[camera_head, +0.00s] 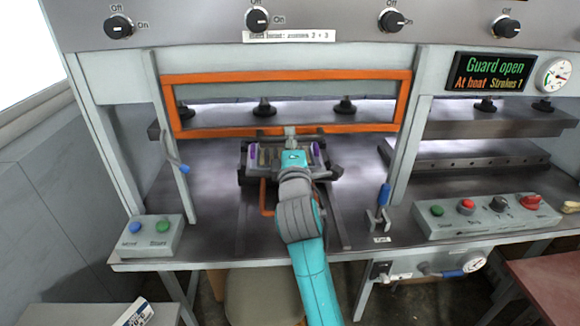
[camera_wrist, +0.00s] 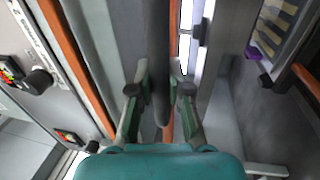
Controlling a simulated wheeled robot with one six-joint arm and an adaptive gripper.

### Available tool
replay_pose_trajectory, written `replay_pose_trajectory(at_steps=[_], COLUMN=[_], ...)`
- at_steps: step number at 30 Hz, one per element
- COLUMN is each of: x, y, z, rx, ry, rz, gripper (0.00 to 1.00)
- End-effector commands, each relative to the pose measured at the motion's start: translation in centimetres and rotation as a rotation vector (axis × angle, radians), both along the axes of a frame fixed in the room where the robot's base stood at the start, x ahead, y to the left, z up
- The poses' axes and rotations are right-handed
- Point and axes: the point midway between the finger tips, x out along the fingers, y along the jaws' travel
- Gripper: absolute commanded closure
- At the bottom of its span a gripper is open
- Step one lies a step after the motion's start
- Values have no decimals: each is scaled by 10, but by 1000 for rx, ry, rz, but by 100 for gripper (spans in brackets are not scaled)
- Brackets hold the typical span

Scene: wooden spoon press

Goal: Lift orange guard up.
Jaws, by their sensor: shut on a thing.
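The orange guard (camera_head: 360,127) is a rectangular frame across the front of the left press opening in the head view. It stands raised, with its lower bar well above the table. My gripper (camera_head: 291,136) is at the middle of that lower bar. In the wrist view my gripper (camera_wrist: 158,95) has its fingers on both sides of a dark bar, which looks like the guard's handle (camera_wrist: 158,50). An orange strip of the guard (camera_wrist: 65,50) also shows there. My gripper hides part of the handle in the head view.
A tray of wooden pieces with purple ends (camera_head: 246,160) sits behind my arm. A display (camera_head: 495,72) reads "Guard open". A blue-handled clamp (camera_head: 380,208) and button boxes (camera_head: 150,236) (camera_head: 485,217) stand along the table's front. Posts flank the guard.

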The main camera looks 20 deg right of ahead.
Motion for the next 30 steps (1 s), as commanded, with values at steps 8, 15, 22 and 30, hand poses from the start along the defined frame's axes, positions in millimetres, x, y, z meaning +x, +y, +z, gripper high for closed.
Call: replay_pose_trajectory(at_steps=[8, 15, 22, 30], x=[0, 0, 0, 0], y=[0, 0, 0, 0], z=[42, 49, 48, 48], rx=[0, -1, 0, 0], ry=[-3, -1, 0, 0], rz=[-1, -1, -1, -1], gripper=[100, 100, 100, 57])
